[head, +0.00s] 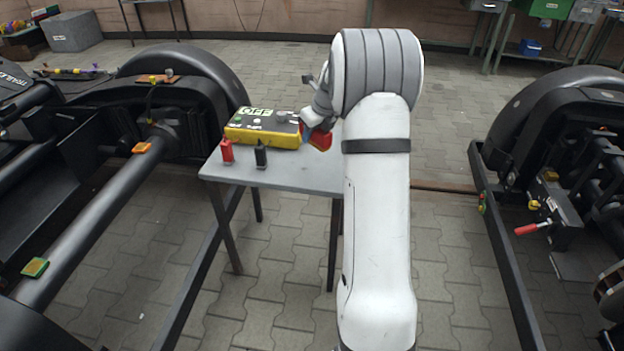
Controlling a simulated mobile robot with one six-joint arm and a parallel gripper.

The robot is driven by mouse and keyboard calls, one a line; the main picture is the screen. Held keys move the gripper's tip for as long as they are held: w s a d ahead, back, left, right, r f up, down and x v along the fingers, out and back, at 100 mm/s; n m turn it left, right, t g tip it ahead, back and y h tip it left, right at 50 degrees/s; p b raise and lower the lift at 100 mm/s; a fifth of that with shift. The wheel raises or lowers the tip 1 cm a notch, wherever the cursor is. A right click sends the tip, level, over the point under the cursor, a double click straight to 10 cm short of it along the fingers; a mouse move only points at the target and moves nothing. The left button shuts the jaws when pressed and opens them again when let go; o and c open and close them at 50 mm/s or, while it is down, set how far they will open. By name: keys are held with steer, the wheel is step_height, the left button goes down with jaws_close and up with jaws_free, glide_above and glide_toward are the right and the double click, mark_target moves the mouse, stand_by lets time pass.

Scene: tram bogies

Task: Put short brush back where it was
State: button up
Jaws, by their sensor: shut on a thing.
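My gripper (311,134) is over the right part of the small grey table (315,176), largely hidden behind my white arm. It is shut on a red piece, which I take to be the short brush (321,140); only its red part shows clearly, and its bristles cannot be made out. The held piece is at the right end of a yellow and black box (262,136) marked OFF. I cannot tell whether it touches the box or the tabletop.
A small red bottle-like item (227,151) and a black one (261,154) stand at the table's front left. Dark bogies flank the table, the left one (90,215) close by. A red-handled tool (526,229) is on the right bogie (560,140). Paved floor lies between.

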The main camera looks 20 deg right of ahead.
mark_target(312, 165)
steer(key=shift+w+d+f+m, duration=0.1)
steer(key=shift+d+m, duration=0.25)
steer(key=shift+m, duration=0.05)
step_height(312, 165, down, 10)
steer(key=b, duration=0.4)
steer(key=shift+r, duration=0.2)
steer(key=o, duration=1)
steer(key=shift+f, duration=0.1)
steer(key=shift+c, duration=0.2)
